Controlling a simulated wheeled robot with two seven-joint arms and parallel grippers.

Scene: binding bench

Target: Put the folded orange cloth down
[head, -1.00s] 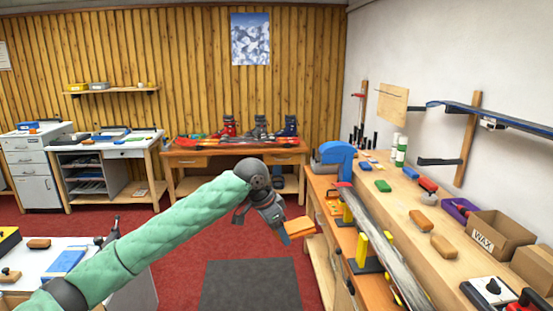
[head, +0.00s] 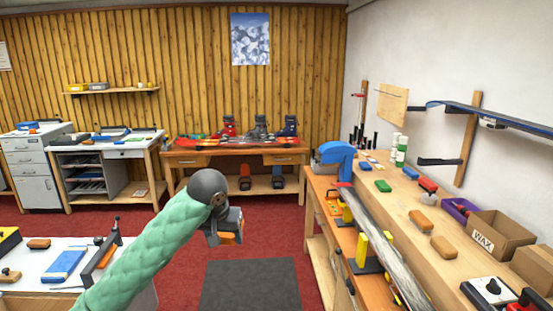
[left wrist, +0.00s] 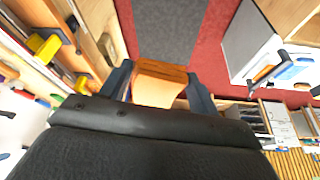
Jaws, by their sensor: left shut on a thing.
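My left gripper (head: 228,236) is shut on the folded orange cloth (head: 230,239) and holds it in the air over the red floor, left of the workbench at the right. In the left wrist view the cloth (left wrist: 160,82) sits between the two fingers of the gripper (left wrist: 160,90), with grey mat and red floor beyond it. Most of the cloth is hidden by the gripper in the head view. My right gripper does not show.
A workbench (head: 322,197) with a ski in clamps and a blue device (head: 338,153) runs along the right. A white table (head: 30,262) with tools is at the lower left. A dark mat (head: 250,285) lies on open red floor. A boot bench (head: 237,151) stands at the back.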

